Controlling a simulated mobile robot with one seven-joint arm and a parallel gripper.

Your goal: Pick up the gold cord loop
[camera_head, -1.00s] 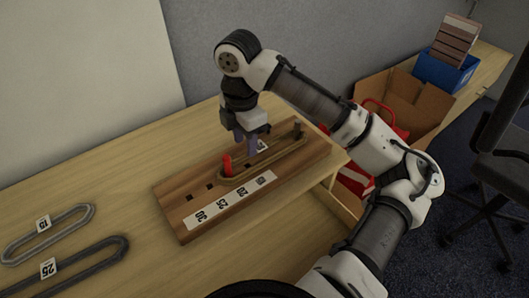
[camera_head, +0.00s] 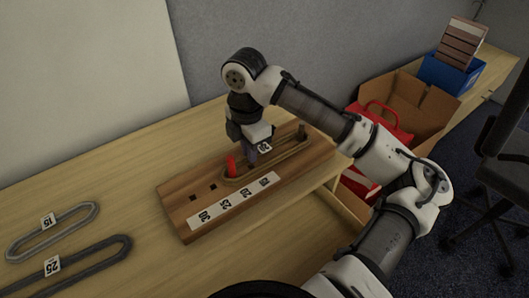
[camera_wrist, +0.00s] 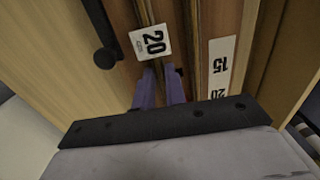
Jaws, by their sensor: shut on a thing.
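The gold cord loop (camera_head: 281,160) lies stretched around a red peg (camera_head: 231,166) and a dark peg (camera_head: 302,131) on a wooden board (camera_head: 180,206). It carries a white tag (camera_head: 264,148) reading 20, which also shows in the wrist view (camera_wrist: 150,42). My gripper (camera_head: 250,157) points down over the board, shut on the loop's far strand beside the tag. In the wrist view my purple fingers (camera_wrist: 161,73) sit on either side of that strand, and the near strand (camera_wrist: 194,50) runs outside them. The fingers partly hide the gripped stretch.
Two grey loops, tagged 15 (camera_head: 48,220) and 25 (camera_head: 52,266), lie on the table at left. A white number strip (camera_head: 235,200) runs along the board's front. Right of the table are a cardboard box (camera_head: 425,110), a red bag (camera_head: 385,125) and a blue bin (camera_head: 450,75).

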